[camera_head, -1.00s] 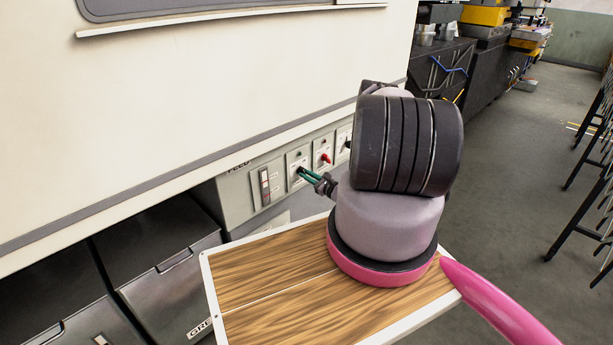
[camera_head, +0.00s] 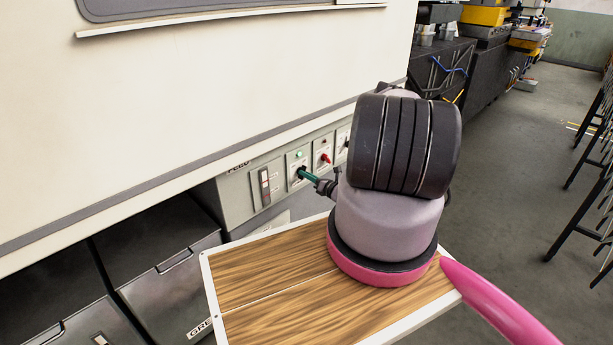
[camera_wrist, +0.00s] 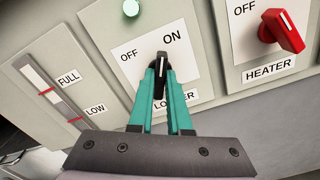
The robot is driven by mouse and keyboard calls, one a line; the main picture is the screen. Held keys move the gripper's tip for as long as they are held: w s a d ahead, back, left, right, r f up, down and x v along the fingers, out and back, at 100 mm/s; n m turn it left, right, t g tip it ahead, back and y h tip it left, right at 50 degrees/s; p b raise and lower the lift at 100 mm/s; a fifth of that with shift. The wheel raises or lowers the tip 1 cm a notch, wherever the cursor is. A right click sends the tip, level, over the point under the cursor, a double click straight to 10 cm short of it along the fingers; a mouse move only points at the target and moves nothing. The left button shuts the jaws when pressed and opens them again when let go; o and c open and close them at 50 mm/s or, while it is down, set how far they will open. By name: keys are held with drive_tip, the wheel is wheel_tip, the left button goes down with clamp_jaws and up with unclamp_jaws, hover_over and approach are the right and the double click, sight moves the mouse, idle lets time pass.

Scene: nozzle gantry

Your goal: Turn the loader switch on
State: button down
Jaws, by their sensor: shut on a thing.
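The black loader switch (camera_wrist: 161,64), with a white pointer line, sits on a white plate marked OFF at left and ON at right. Its pointer leans toward ON. My gripper (camera_wrist: 162,75) has its green fingers shut on the knob, one on each side, and they hide part of the LOADER label. The round lamp (camera_wrist: 131,8) above the plate is lit green, and the lamp also shows in the head view (camera_head: 298,154). In the head view my gripper (camera_head: 303,173) reaches the panel from the right; the knob is hidden there.
A red heater switch (camera_wrist: 283,32) is just right of the loader plate. A level gauge (camera_wrist: 47,92) marked FULL and LOW is at left. Open floor (camera_head: 510,180) lies to the right.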

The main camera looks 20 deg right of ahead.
drive_tip(key=shift+m, duration=0.3)
drive_tip(key=c, duration=0.9)
unclamp_jaws()
drive_tip(key=shift+o, duration=0.2)
drive_tip(key=shift+s+d, duration=0.1)
drive_tip(key=v, duration=1)
drive_tip(key=shift+s, duration=0.3)
drive_tip(key=shift+d, duration=0.15)
